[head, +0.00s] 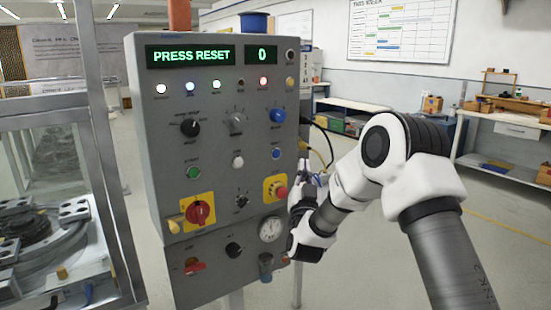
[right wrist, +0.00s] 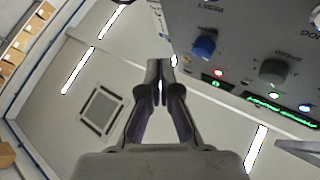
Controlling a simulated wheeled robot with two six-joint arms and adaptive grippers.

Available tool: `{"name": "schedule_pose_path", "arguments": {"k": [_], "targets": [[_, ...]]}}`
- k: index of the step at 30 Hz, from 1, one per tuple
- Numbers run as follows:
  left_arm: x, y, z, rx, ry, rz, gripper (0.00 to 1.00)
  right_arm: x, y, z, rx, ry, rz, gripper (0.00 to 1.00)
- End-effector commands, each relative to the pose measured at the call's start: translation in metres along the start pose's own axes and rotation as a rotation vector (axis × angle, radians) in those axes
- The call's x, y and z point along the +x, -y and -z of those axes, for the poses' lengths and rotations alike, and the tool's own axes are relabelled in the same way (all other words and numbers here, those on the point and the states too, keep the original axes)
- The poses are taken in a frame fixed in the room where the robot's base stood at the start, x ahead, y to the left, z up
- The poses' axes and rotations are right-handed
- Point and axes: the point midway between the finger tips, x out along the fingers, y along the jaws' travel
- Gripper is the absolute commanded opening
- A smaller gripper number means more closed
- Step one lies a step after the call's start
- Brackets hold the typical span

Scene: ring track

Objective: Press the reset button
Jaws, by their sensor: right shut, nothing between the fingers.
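The control box (head: 222,75) has a screen reading PRESS RESET beside a 0. A small round blue button (head: 276,153) sits at the right of its face, below a larger blue knob (head: 278,115). In the right wrist view the blue knob (right wrist: 204,45) shows upside down, with a RESET label at the picture's top. The blue button is not clearly visible there. My right gripper (head: 303,150) is beside the box's right edge, pointing up, partly hidden by my arm. Its fingertips (right wrist: 160,65) are together and empty, apart from the knob. My left gripper is not in view.
A red mushroom button (head: 280,191) on a yellow plate and a gauge (head: 270,229) are close to my right wrist. A framed machine enclosure (head: 75,105) stands left. A workbench (head: 507,120) is at the far right; floor before it is clear.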

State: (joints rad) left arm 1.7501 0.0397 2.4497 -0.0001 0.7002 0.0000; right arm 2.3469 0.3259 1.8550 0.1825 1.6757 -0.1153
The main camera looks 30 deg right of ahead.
Motion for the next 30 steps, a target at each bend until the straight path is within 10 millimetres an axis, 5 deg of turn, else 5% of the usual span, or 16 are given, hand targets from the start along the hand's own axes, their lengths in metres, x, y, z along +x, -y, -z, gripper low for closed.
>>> {"name": "schedule_pose_path", "arguments": {"k": [30], "targets": [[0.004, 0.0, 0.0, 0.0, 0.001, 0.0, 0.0, 0.061, 0.045, -0.046, 0.0, 0.003, 0.001, 0.0]]}}
